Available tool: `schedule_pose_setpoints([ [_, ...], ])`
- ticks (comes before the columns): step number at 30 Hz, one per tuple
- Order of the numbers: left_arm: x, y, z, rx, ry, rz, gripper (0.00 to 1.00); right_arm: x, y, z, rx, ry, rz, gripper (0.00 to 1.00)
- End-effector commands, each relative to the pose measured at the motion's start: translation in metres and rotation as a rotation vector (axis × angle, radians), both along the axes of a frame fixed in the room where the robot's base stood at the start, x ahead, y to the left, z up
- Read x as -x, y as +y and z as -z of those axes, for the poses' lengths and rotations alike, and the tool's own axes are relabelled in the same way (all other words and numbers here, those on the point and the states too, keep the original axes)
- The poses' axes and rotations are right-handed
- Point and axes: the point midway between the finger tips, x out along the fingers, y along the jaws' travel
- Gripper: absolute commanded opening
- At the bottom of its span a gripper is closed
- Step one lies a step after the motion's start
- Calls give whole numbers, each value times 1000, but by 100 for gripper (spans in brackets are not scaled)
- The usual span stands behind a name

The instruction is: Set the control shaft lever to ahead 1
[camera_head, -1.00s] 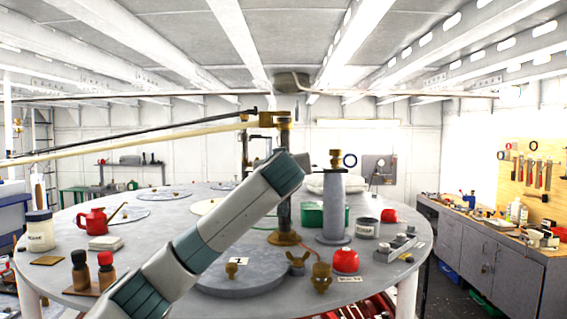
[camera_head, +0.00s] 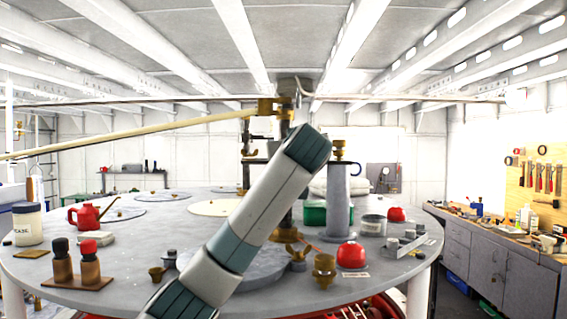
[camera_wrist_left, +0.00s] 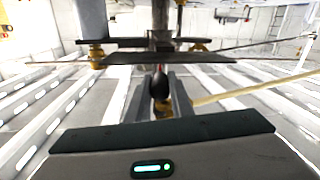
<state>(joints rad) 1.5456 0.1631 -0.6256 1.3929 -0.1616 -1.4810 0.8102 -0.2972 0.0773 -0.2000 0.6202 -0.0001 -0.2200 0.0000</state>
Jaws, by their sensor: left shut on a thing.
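A post with a brass head (camera_head: 272,107) stands on the round table, and a cream rod (camera_head: 150,130) runs from the head to the left. My left arm crosses in front of the post, so my left gripper is hidden in the head view. In the left wrist view my left gripper (camera_wrist_left: 160,84) is shut on a black knob (camera_wrist_left: 159,87), which I take for the lever's end. A brass piece shows just below the knob there. A dark flat bar (camera_wrist_left: 205,58) lies just beyond the fingers. The lever's marks cannot be read. My right gripper is not in view.
A workbench (camera_head: 490,260) stands at the right. The space above the table's left side holds only the cream rod.

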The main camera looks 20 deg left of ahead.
Motion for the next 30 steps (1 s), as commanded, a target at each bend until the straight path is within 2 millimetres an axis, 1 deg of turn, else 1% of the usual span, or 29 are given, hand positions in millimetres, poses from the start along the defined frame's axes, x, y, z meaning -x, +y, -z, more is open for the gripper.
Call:
schedule_pose_setpoints([
  [1, 2, -4, -4, 4, -14, -10, 0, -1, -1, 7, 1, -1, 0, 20],
  [4, -1, -9, -6, 3, -12, -40, 0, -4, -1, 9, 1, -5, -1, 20],
  [6, -2, -11, -6, 2, -11, -55, 0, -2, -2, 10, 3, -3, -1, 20],
  [12, -2, -12, -7, -1, -9, -69, 0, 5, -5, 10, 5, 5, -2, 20],
  [17, -2, -12, -7, -1, -10, -68, 0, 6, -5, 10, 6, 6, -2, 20],
  [18, -2, -12, -7, -1, -10, -68, 25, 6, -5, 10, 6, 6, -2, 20],
  [20, -2, -12, -6, -1, -8, -69, 39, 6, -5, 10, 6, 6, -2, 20],
  [30, -3, -13, -1, 0, -1, -68, 39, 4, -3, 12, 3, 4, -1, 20],
])
